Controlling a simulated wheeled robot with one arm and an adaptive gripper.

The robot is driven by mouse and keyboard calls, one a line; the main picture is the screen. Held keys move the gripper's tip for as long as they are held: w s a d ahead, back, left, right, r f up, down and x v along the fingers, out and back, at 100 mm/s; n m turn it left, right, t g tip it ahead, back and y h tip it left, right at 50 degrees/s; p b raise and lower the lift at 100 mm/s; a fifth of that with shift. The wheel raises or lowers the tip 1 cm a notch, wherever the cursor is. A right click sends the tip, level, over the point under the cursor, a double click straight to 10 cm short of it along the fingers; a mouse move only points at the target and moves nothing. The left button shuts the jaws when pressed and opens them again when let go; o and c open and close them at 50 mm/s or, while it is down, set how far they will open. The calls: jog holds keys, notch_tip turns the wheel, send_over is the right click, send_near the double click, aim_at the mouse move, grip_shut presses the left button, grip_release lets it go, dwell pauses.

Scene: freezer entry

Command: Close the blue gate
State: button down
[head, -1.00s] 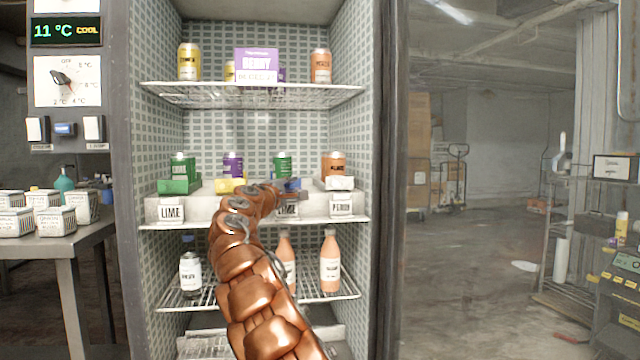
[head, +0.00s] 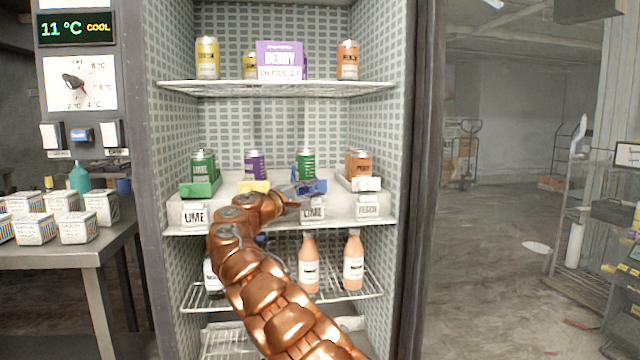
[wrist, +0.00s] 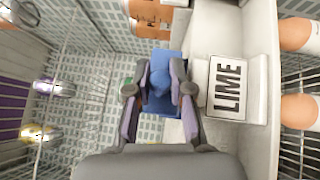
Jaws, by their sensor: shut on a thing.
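The blue gate (head: 316,185) is at the front of the middle shelf's dispenser, in front of a green can (head: 306,163) and above the right LIME label (head: 312,213). My gripper (head: 292,192) reaches it from the left, and my copper arm covers part of the shelf front. In the wrist view my gripper (wrist: 160,92) is shut on the blue gate (wrist: 162,62), with one finger on each side of its blue knob. The LIME label (wrist: 228,88) shows right beside it. I cannot tell how far the gate is swung.
A green gate (head: 200,188), a yellow gate (head: 255,186) and a white gate (head: 366,184) share the shelf with cans behind them. Bottles (head: 353,262) stand on the wire shelf below. A cabinet wall (head: 425,180) bounds the right side; a table (head: 75,250) stands left.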

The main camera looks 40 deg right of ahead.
jog(key=shift+w, duration=0.1)
dwell(0.3)
jog(key=c, duration=1)
grip_release()
jog(key=shift+a+f, duration=0.1)
jog(key=shift+s+a+f, duration=0.1)
jog(key=shift+s+a, duration=0.15)
jog(key=shift+a, duration=1.05)
jog(key=shift+s+a+f, duration=0.1)
jog(key=shift+s+a, duration=0.15)
jog(key=shift+a, duration=1.05)
jog(key=shift+s+a+f, duration=0.1)
jog(key=shift+s+a, duration=0.15)
jog(key=shift+a, duration=1.05)
